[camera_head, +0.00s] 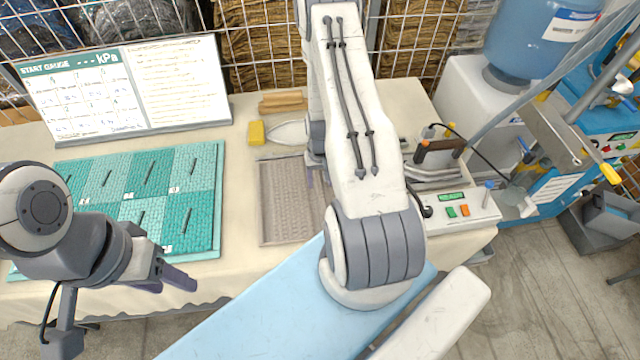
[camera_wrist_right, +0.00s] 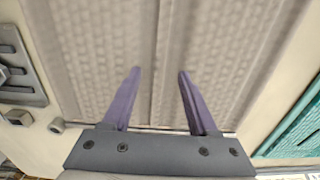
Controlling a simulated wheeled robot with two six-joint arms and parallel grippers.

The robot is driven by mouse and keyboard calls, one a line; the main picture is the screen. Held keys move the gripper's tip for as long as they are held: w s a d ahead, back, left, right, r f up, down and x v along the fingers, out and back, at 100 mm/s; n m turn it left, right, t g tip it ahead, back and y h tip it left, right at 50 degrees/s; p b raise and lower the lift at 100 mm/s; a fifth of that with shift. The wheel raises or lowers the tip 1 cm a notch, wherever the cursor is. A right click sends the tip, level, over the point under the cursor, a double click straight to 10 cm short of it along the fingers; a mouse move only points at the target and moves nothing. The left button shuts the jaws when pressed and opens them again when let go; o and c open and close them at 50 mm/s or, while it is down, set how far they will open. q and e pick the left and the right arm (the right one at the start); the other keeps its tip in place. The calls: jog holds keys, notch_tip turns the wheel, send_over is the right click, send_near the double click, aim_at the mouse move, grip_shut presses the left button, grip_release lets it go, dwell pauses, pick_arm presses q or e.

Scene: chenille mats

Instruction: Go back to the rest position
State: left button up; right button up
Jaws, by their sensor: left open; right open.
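My left gripper (camera_head: 172,277) is at the lower left in the head view, in front of the near edge of the table. It is open and holds nothing that I can see. My right arm reaches over the middle of the table, and its links hide most of my right gripper in the head view. In the right wrist view my right gripper (camera_wrist_right: 158,72) is open, with its two purple fingers apart over a grey-beige ribbed mat (camera_wrist_right: 105,30). Nothing is between the fingers. The same mat (camera_head: 285,203) also shows in the head view.
A teal mat board (camera_head: 208,165) with dark strips lies at the left. A whiteboard (camera_head: 180,95) stands behind it. A yellow block (camera_head: 256,133) and an iron-shaped plate (camera_head: 288,133) lie near the back. A control box (camera_head: 470,208) with buttons sits at the right.

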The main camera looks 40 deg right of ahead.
notch_tip(320, 180, up, 7)
jog(key=b, duration=0.1)
jog(key=shift+f, duration=0.2)
jog(key=w+a+r+n+b, duration=0.1)
jog(key=a+r+n, duration=0.2)
jog(key=a+r, duration=0.45)
jog(key=a+r+n+b, duration=0.15)
jog(key=a+r, duration=0.25)
jog(key=a, duration=0.6)
jog(key=s+a+r+n+b, duration=0.1)
jog(key=s+a+r+n, duration=0.3)
jog(key=s+a, duration=0.3)
jog(key=s+a+r+n+y, duration=0.1)
jog(key=s+a+r+n, duration=0.3)
jog(key=s, duration=0.6)
jog(key=a+n, duration=0.1)
jog(key=a, duration=0.1)
jog(key=shift+s+a+r+b, duration=0.25)
jog(key=shift+a+b, duration=0.1)
jog(key=shift+b, duration=0.05)
jog(key=shift+c, duration=0.7)
jog(key=shift+d, duration=0.15)
